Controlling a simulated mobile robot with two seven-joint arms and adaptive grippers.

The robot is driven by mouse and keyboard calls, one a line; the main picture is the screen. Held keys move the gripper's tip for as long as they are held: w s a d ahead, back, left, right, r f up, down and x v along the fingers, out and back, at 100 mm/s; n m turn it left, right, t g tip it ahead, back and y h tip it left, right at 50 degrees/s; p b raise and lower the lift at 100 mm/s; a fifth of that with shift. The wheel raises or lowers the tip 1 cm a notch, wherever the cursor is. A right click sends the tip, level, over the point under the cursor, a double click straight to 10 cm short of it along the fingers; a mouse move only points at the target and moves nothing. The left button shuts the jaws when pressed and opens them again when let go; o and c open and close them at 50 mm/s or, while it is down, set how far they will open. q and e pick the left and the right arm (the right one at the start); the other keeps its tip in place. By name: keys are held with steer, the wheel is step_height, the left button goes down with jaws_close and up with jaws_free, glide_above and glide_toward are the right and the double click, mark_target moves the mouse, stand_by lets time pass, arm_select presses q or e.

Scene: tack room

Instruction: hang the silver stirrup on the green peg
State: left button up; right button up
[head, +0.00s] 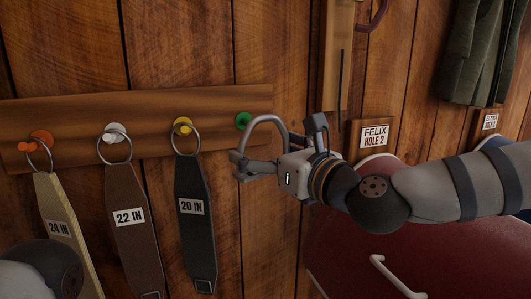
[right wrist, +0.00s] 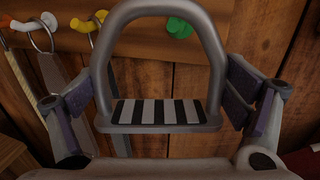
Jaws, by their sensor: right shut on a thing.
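The silver stirrup (head: 266,120) is a grey arch with a black-and-white striped tread that shows in the right wrist view (right wrist: 160,127). My right gripper (head: 277,146) is shut on it, with a finger at each side. In the head view the gripper hides its lower part. The green peg (head: 243,121) is on the wooden rail, just left of the arch. In the right wrist view the green peg (right wrist: 179,28) shows through the arch's opening, near its top. The stirrup appears to be in front of the peg, not on it. My left gripper is out of view.
The wooden rail (head: 75,126) also has orange (head: 40,138), white (head: 115,130) and yellow (head: 183,125) pegs, each with a ringed strap hanging. The yellow peg's black strap (head: 192,235) is nearest. A dark red surface (head: 400,235) lies at lower right.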

mark_target(249, 142)
steer(key=shift+w+a+f+b, duration=0.15)
steer(key=shift+w+a+b, duration=0.3)
steer(key=shift+w, duration=0.95)
steer(key=shift+w+a+f+b, duration=0.15)
steer(key=shift+w+a+b, duration=0.35)
steer(key=shift+w, duration=0.9)
steer(key=shift+w+a+f+b, duration=0.15)
steer(key=shift+w+a+b, duration=0.3)
steer(key=shift+w, duration=0.95)
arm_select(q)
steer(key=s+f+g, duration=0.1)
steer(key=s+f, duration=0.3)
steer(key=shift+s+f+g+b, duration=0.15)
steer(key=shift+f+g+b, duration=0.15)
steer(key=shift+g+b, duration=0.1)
arm_select(e)
steer(key=shift+w+a+f, duration=0.2)
steer(key=shift+w+f, duration=0.1)
steer(key=shift+w, duration=0.3)
steer(key=o, duration=1.7)
steer(key=shift+c, duration=0.2)
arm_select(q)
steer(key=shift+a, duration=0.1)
arm_select(e)
steer(key=shift+s, duration=0.1)
